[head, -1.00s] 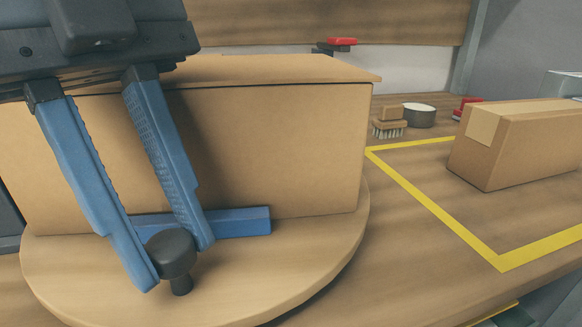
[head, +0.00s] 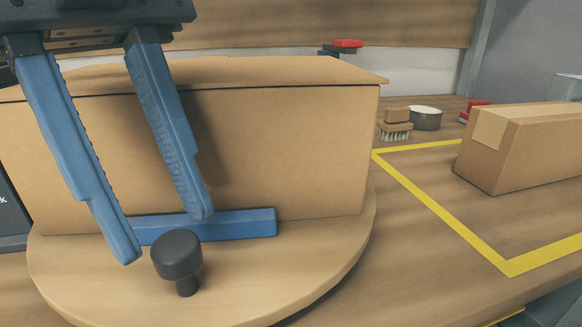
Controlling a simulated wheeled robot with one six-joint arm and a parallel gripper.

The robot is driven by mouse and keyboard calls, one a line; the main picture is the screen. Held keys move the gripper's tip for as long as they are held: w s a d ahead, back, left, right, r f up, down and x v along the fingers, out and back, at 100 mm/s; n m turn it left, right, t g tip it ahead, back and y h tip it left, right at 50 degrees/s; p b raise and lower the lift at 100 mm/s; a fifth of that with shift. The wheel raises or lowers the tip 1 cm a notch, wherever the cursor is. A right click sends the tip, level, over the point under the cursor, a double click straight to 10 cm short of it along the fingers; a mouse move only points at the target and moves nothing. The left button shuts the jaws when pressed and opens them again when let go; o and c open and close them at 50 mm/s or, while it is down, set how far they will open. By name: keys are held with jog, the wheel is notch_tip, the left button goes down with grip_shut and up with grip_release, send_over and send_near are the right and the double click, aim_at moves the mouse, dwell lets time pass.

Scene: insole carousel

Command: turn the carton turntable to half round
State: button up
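The round wooden turntable (head: 310,273) carries a large brown carton (head: 285,150) with its lid flap on top. A blue bar (head: 240,224) lies on the turntable along the carton's front face. A black knob (head: 177,254) stands upright near the turntable's front edge. My gripper (head: 165,238), with two blue fingers, is open and empty in front of the carton. Its fingertips are behind and above the knob, apart from it. The right finger hides part of the carton and overlaps the blue bar in view; I cannot tell whether they touch.
A smaller taped carton (head: 530,150) sits at the right inside a yellow taped outline (head: 440,210). A brush (head: 395,125) and a round tin (head: 425,118) stand behind it. The bench between turntable and outline is clear.

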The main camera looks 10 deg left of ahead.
jog(key=shift+v, duration=2.7)
